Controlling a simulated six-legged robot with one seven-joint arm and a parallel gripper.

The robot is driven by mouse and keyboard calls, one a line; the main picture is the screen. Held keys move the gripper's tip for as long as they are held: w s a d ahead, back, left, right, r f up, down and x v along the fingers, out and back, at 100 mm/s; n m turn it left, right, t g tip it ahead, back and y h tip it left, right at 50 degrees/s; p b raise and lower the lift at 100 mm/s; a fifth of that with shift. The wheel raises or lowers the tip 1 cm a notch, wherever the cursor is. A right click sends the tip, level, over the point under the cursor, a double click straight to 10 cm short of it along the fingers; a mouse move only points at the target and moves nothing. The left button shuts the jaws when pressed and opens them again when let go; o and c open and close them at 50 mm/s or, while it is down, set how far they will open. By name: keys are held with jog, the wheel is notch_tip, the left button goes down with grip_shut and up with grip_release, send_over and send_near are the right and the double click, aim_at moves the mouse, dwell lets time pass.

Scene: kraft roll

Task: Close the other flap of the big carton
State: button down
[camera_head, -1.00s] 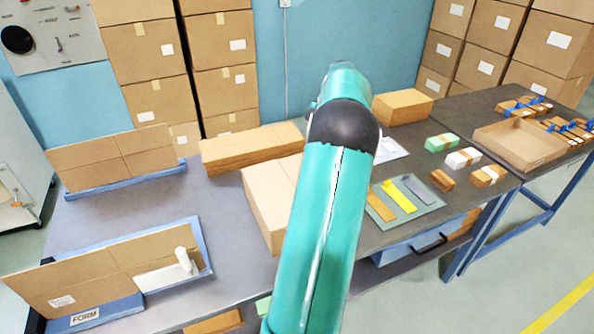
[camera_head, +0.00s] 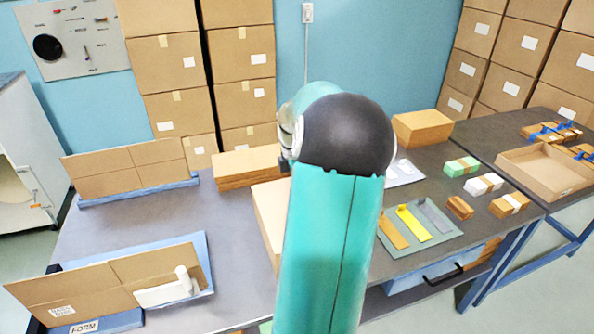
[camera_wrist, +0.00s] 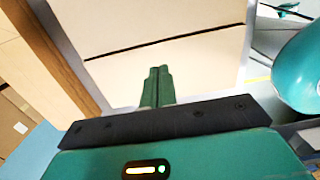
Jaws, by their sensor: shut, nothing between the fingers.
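The big carton (camera_head: 268,212) stands on the grey table, mostly hidden behind my arm in the head view. In the wrist view, a pale carton top (camera_wrist: 190,22) fills the upper middle, with a dark straight gap running across it between two panels. My gripper (camera_wrist: 157,72) shows in the wrist view, its two green fingers together and empty, pointing over the nearer panel. I cannot tell whether the fingertips touch it. In the head view my gripper is hidden behind my arm.
A stack of flat cardboard (camera_head: 245,168) lies behind the carton. Folded blanks stand on blue forms (camera_head: 130,312) at the left. A brown box (camera_head: 422,128), a mat with coloured strips (camera_head: 388,250) and small bundles lie to the right. The table's left middle is clear.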

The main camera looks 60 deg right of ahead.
aim_at(282, 212)
notch_tip(282, 212, down, 6)
jog(key=shift+s+d+f, duration=0.1)
dwell(0.4)
